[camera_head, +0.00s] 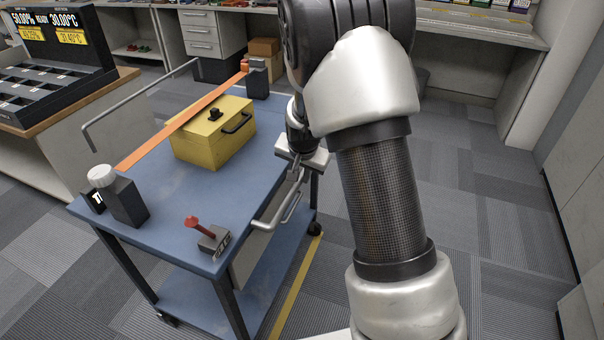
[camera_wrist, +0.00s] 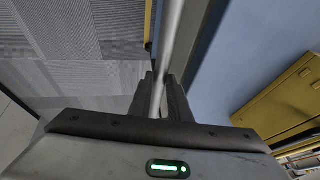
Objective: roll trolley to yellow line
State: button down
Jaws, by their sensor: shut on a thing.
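The blue trolley (camera_head: 166,205) stands on castors in the left half of the head view, with a lower shelf (camera_head: 197,292). A metal push handle (camera_head: 273,211) runs along its right side. My gripper (camera_head: 300,166) is at this handle, partly hidden by my arm. In the wrist view the handle bar (camera_wrist: 169,50) passes between the fingers of my gripper (camera_wrist: 160,88), and they are shut on it. The yellow line (camera_head: 297,287) lies on the floor beside the trolley's right side, close to its near right leg and castors.
A small block with a red lever (camera_head: 209,235) is at the near corner. A counter with a black tray rack (camera_head: 60,85) stands left. Carpet at right is clear up to the cabinets (camera_head: 585,200).

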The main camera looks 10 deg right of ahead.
jog(key=c, duration=1.6)
grip_release()
jog(key=shift+c, duration=0.2)
jog(key=p+v, duration=0.4)
jog(key=v, duration=1.3)
jog(key=shift+r, duration=0.15)
